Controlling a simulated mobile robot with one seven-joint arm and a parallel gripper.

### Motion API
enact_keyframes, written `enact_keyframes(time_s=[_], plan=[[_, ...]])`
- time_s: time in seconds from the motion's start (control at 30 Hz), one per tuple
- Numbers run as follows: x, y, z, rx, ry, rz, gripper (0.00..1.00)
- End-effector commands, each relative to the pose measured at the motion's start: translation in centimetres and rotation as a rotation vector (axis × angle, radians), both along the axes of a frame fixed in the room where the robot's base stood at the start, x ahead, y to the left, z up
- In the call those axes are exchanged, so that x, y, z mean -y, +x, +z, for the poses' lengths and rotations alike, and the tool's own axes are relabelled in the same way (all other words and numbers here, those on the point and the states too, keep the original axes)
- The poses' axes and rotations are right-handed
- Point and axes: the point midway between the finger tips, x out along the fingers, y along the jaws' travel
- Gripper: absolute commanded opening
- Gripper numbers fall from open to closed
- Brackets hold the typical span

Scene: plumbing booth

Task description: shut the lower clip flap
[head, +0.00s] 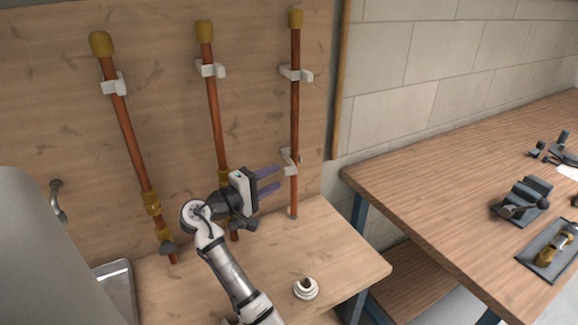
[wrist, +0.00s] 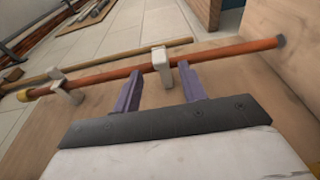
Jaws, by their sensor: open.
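The right copper pipe (head: 295,115) stands upright against the wooden panel. Its lower clip (head: 291,167) is white, with a slanted piece at its top left that looks like the flap; how far the flap stands open is unclear. My gripper (head: 276,178) is open and empty, its two purple fingers pointing right toward the pipe just left of and slightly below this clip. In the wrist view the lower clip (wrist: 162,66) shows as a white block on the pipe (wrist: 225,50), between and beyond the fingertips (wrist: 160,70). Contact cannot be told.
The upper clip (head: 296,74) sits higher on the same pipe. The middle pipe (head: 215,120) and left pipe (head: 130,135) stand to the left, near my arm. A white fitting (head: 306,288) lies on the lower bench (head: 340,255). A workbench (head: 430,185) with tools stands right.

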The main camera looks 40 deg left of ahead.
Motion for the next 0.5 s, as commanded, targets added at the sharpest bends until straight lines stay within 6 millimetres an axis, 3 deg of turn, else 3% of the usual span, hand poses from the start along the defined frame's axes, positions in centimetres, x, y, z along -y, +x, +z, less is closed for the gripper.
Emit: enact_keyframes(time_s=[0.2, 0.5], plan=[[0.7, 3.9, 0.2, -0.001, -0.002, -0.002, 0.42], [1.0, 5.8, 0.0, 0.000, 0.000, 0.001, 0.42]])
